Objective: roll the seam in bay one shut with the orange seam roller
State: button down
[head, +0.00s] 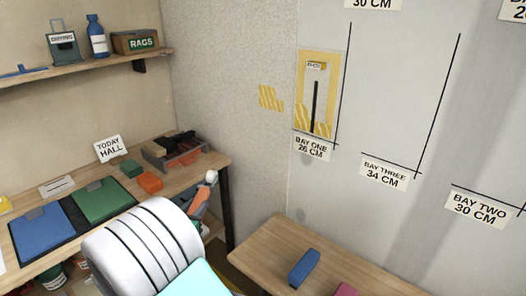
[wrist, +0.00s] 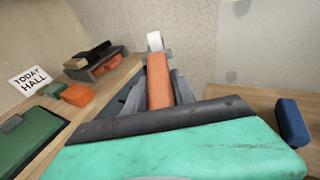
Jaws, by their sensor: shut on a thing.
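My gripper (wrist: 158,95) is shut on the orange handle of the seam roller (wrist: 158,78). Its white roller end points up and away, clear of the table. The head view shows the roller (head: 203,193) small, past my white arm, in front of the left bench's near right end. Bay one is on the grey wall, marked by a label (head: 311,147) reading "BAY ONE 26 CM". A yellow patterned strip (head: 303,88) hangs there with a dark vertical seam line (head: 316,107) in it. The roller is well apart from the wall.
The left bench (head: 217,163) holds a tray of dark things (head: 180,147), green and orange blocks and green and blue pads. A low wooden table (head: 272,240) with a blue block (head: 304,268) stands below the bays. A yellow scrap (head: 270,97) is on the side wall.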

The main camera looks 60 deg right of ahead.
jog(key=s+d+r+m+g+h+p, duration=0.1)
jog(key=s+d+r+m+g+p, duration=0.1)
jog(key=s+d+r, duration=0.3)
jog(key=s+d+r+m+g+h+p, duration=0.1)
jog(key=s+d+r+m+g+p, duration=0.2)
jog(key=s+d, duration=0.8)
jog(key=shift+d+r+g+p, duration=0.35)
jog(key=shift+r+g, duration=0.6)
jog(key=shift+g, duration=0.25)
jog(key=shift+w+a+r+p, duration=0.1)
jog(key=shift+p, duration=0.3)
jog(key=s+d+p, duration=0.1)
jog(key=d+p, duration=0.1)
jog(key=d, duration=0.4)
jog(key=shift+d+p, duration=0.2)
jog(key=shift+p, duration=0.2)
jog(key=shift+s+d, duration=0.2)
jog(key=shift+d, duration=1.05)
notch_tip(320, 180, up, 20)
jog(key=shift+f, duration=0.25)
dwell(1.6)
